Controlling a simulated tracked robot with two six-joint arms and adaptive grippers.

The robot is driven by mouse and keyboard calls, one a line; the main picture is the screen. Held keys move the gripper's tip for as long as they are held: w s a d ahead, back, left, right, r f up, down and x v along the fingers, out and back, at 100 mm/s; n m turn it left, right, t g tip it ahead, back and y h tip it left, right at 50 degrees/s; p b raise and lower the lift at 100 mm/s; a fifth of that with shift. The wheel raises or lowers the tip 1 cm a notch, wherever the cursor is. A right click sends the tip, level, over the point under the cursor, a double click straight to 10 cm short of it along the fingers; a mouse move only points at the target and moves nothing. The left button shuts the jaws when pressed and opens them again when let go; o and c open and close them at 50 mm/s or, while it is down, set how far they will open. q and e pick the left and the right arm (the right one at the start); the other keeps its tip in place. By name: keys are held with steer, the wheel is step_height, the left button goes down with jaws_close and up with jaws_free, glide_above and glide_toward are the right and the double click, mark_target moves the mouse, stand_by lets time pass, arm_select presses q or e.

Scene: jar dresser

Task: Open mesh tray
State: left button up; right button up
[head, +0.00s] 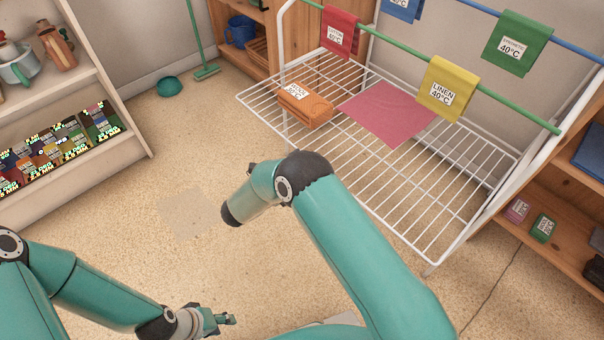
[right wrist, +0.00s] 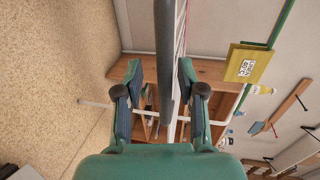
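The white wire mesh tray (head: 400,205) extends level from the drying rack in the head view. An orange folded cloth (head: 304,106) and a flat pink cloth (head: 390,112) lie on it. My right gripper (right wrist: 160,80) is open in the right wrist view, with its fingers apart. A dark grey bar (right wrist: 165,45) runs lengthwise between them, with gaps visible on both sides; I cannot tell which part of the rack it is. My right gripper's fingers are not clear in the head view. My left gripper (head: 225,319) is low over the floor, away from the tray; its opening is unclear.
Labelled yellow (head: 448,88), red (head: 340,32) and green (head: 517,43) cloths hang from rack rails above the tray. A shelf of colourful packets (head: 60,145) stands left. A wooden shelf (head: 530,200) stands right. The floor (head: 150,225) between is mostly clear.

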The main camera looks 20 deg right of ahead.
steer(key=shift+r, duration=0.15)
steer(key=shift+a, duration=0.1)
steer(key=shift+a, duration=0.2)
steer(key=v, duration=0.7)
steer(key=shift+d, duration=0.1)
